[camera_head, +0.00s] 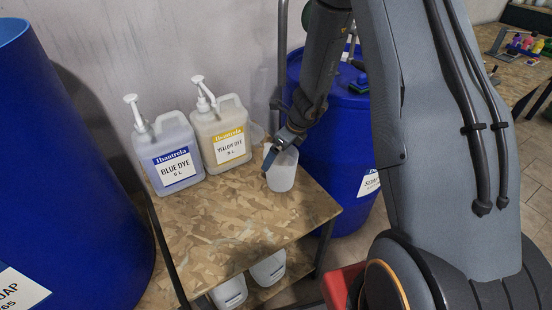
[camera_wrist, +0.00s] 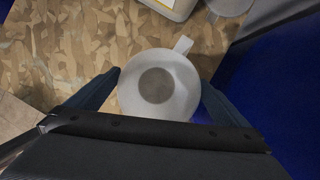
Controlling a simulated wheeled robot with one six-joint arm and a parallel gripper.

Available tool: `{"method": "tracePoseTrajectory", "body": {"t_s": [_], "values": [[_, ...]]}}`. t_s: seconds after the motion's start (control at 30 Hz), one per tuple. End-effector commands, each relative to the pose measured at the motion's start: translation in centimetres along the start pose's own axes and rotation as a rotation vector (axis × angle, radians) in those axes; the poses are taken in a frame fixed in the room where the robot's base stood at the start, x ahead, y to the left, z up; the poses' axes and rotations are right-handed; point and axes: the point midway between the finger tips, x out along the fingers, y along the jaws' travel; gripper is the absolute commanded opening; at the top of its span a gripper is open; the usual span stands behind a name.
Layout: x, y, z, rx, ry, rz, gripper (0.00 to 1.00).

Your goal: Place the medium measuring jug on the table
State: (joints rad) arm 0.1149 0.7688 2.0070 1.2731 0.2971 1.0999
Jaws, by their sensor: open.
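A white translucent measuring jug (camera_head: 283,172) stands upright on the wooden table (camera_head: 235,222), near its right edge beside a blue drum. In the wrist view the jug (camera_wrist: 160,85) is seen from above, looks empty, and its handle points up and to the right. My gripper (camera_head: 270,160) is at the jug. In the wrist view my gripper (camera_wrist: 160,93) is open, with one finger on each side of the jug; I cannot tell whether the fingers touch it. Another whitish vessel (camera_wrist: 229,6) shows at the top of the wrist view, partly cut off.
Pump jugs of blue dye (camera_head: 172,158) and yellow dye (camera_head: 222,135) stand at the back of the table. Blue drums flank it at left (camera_head: 70,150) and right (camera_head: 345,140). White containers (camera_head: 230,291) sit on the lower shelf. The table's front is clear.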

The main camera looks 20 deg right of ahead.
Motion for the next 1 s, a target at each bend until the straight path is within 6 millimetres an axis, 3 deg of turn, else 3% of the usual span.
{"method": "tracePoseTrajectory", "body": {"t_s": [0.1,0.27,0.43,0.57,0.8,1.0], "values": [[-1.7,-0.1,0.1,0.001,-0.001,-0.002,1.0],[-3.0,0.1,0.0,-0.014,0.001,0.0,1.0],[-5.4,2.1,0.1,-0.238,0.014,0.022,1.0],[-9.6,5.9,-0.8,-0.684,0.045,0.069,1.0],[-17.5,12.8,-5.7,-1.627,0.12,0.21,1.0],[-21.6,15.6,-10.0,-2.197,0.177,0.338,1.0]]}}
